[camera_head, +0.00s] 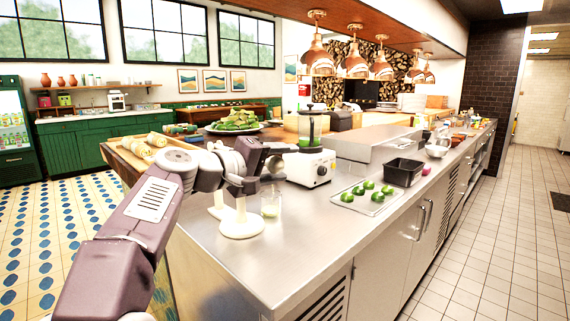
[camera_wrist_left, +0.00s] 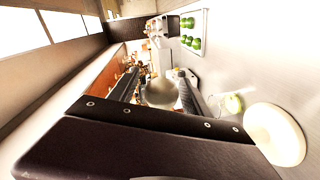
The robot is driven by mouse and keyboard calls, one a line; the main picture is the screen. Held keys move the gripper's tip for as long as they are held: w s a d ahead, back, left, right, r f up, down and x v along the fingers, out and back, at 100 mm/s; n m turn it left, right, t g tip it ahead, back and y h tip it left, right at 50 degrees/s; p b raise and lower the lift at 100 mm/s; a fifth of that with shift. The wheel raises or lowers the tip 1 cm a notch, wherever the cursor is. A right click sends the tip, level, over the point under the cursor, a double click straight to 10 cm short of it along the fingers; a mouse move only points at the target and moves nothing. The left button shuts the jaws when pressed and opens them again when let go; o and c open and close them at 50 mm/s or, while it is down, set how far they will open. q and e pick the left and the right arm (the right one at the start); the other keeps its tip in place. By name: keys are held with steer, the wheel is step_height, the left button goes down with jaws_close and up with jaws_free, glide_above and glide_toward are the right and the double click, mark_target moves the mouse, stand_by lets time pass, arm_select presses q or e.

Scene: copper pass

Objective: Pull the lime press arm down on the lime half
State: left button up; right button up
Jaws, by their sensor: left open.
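The white lime press stands on the steel counter, with its round base (camera_head: 241,226) and short upright visible in the head view. The base also shows at the right of the left wrist view (camera_wrist_left: 275,136). My left gripper (camera_head: 272,163) is above the press and hides its upper part. In the left wrist view the two fingers of my left gripper (camera_wrist_left: 160,97) are apart, with a pale rounded thing between or beyond them. I cannot tell whether they touch it. The press arm and a lime half in it cannot be made out. My right gripper is not in view.
A small glass (camera_head: 270,206) with pale green liquid stands beside the press. A blender (camera_head: 312,160), a tray of green limes (camera_head: 384,203) and a black bin (camera_head: 404,172) stand to the right. A platter of greens (camera_head: 233,128) is behind my arm. The front counter is clear.

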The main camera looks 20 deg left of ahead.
arm_select(q)
steer(key=v, duration=0.8)
stand_by(0.5)
